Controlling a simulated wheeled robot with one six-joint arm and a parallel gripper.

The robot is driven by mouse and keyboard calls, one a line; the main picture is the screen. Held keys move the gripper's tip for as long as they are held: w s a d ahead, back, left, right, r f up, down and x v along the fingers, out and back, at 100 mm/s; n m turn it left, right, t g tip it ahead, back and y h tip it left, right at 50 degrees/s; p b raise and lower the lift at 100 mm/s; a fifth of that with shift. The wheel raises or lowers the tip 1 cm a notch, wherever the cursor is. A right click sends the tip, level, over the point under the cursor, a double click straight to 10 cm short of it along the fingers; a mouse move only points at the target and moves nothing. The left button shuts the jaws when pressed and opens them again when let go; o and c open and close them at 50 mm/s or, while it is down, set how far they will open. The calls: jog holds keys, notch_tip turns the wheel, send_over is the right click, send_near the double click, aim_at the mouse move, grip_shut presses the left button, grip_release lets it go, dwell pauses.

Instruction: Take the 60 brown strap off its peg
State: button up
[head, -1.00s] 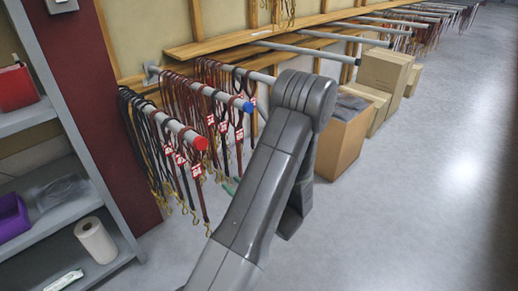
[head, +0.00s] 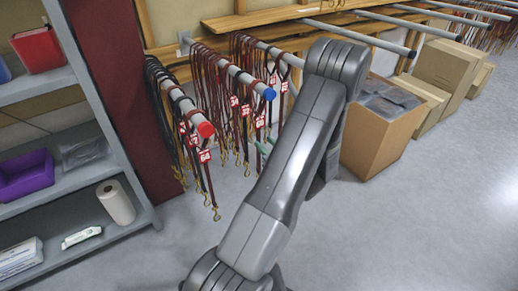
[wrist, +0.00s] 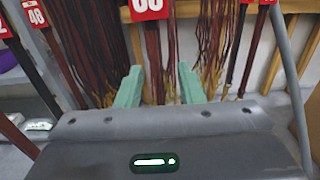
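Brown straps (wrist: 207,45) hang in bundles from pegs, with yellowish ends. In the wrist view a red tag (wrist: 147,8) near the top edge seems to read 60, partly cut off. A brown strap (wrist: 153,48) hangs just below it. In the head view red-tagged straps (head: 259,125) hang from the blue-tipped peg (head: 269,94). I cannot tell which is the 60 one there. My gripper (wrist: 158,86) is open and empty, its two pale green fingers apart and pointing at the hanging straps. In the head view my arm hides most of it.
A red-tipped peg (head: 205,130) with dark straps is at the left. A shelf (head: 130,231) stands left of it. An open cardboard box (head: 378,138) stands right of my arm, with more boxes (head: 447,70) behind. The floor (head: 430,225) at the right is clear.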

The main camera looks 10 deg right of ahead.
jog(key=x, duration=0.6)
jog(key=shift+a+b, duration=0.2)
jog(key=shift+b, duration=0.1)
jog(key=shift+c, duration=0.4)
grip_shut()
